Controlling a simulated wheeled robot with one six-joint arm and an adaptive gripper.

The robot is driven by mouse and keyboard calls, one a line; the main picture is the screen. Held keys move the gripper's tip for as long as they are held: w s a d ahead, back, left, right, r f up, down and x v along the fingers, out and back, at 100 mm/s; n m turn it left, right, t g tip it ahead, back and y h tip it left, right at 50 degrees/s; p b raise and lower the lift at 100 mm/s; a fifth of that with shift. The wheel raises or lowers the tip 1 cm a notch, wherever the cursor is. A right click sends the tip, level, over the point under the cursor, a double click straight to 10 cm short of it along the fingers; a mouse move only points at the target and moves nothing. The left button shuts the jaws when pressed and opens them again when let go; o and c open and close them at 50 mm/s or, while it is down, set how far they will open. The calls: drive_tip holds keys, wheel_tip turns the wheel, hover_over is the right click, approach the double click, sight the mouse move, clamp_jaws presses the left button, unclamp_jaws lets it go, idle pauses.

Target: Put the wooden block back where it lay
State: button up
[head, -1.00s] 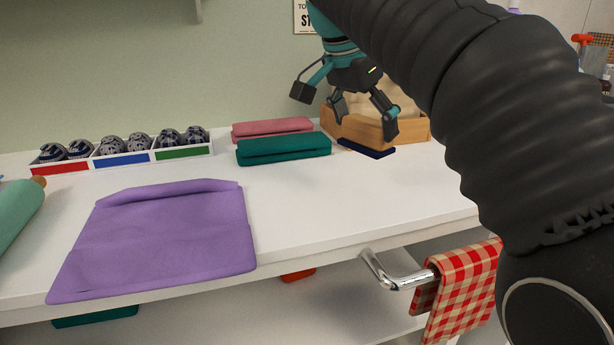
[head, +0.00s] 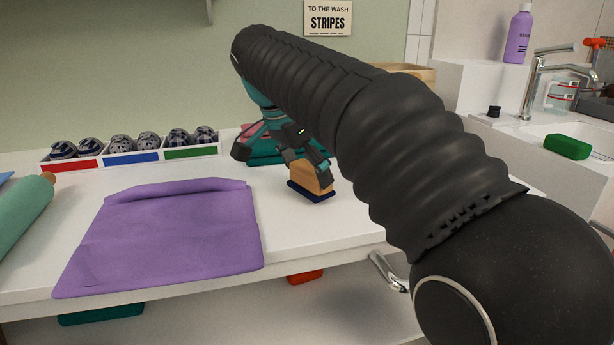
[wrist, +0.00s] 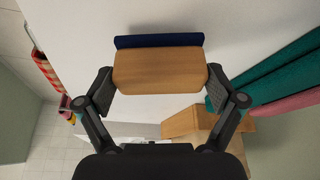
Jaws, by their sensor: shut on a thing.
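The wooden block (head: 311,178) is held between the fingers of my gripper (head: 308,166), over the white top right of the purple cloth. A navy pad (head: 313,195) lies along the block's underside. In the wrist view the fingers (wrist: 160,86) are shut on the two ends of the block (wrist: 160,72), with the navy pad (wrist: 160,41) along its far edge. I cannot tell whether the pad touches the surface.
A purple cloth (head: 165,235) lies at front left. Teal (wrist: 285,78) and pink (wrist: 288,103) folded cloths are close to my gripper. A compartmented box (head: 133,157) holds rolled items at back left. A wooden crate (head: 412,72) stands behind my arm.

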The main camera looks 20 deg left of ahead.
drive_tip(key=shift+f, duration=0.35)
drive_tip(key=shift+f, duration=0.1)
drive_tip(key=o, duration=0.7)
drive_tip(key=shift+o, duration=0.2)
drive_tip(key=p+v, duration=0.3)
drive_tip(key=v, duration=0.9)
drive_tip(key=shift+d, duration=0.1)
